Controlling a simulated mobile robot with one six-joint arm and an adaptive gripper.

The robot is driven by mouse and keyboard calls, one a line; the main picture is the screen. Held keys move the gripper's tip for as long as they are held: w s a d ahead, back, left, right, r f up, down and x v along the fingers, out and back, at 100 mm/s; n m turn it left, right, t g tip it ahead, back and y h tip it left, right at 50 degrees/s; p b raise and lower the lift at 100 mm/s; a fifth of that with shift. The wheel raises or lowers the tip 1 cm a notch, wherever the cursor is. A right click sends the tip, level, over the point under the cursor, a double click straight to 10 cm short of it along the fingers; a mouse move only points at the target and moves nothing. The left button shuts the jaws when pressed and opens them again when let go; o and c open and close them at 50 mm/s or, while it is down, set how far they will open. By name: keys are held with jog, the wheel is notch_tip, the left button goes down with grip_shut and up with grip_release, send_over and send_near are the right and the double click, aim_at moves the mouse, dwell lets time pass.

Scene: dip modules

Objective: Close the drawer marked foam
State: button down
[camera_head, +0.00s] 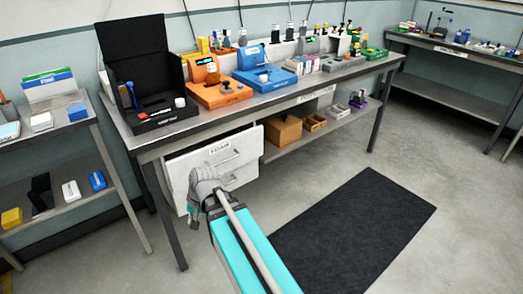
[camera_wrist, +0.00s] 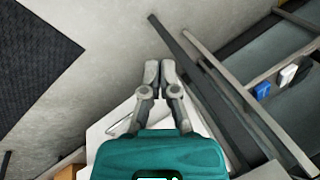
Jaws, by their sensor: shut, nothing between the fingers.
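The drawer marked FOAM (camera_head: 194,160) is the upper white drawer under the left part of the workbench, with a label and a bar handle on its front. How far it stands out is hard to tell. My arm end covers part of the drawer unit's front in the head view, and the fingertips cannot be made out there. In the wrist view my gripper (camera_wrist: 160,66) is shut and empty, its two fingers together. White surfaces of the drawer unit (camera_wrist: 108,138) show beside and behind the fingers; whether they touch is not clear.
The workbench (camera_head: 290,92) carries a black case (camera_head: 150,75), an orange module (camera_head: 215,93) and a blue module (camera_head: 265,78). A lower shelf holds a brown box (camera_head: 283,130). A side rack (camera_head: 95,127) stands left. A black mat (camera_head: 350,225) lies on open floor.

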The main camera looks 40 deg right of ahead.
jog(key=w+d+f+m+t+y+b, duration=0.2)
jog(key=w+d+m+t+b, duration=0.25)
jog(key=w+d+m, duration=0.2)
jog(key=m+t+h+b, duration=0.5)
jog(key=m+t+b, duration=0.65)
jog(key=m, duration=1.25)
send_near(256, 143)
jog(key=s, duration=0.6)
jog(key=shift+s+d+r+n, duration=0.1)
jog(key=shift+d+r+n, duration=0.05)
jog(key=shift+d+n, duration=0.1)
jog(key=w, duration=1.4)
jog(key=shift+a, duration=0.25)
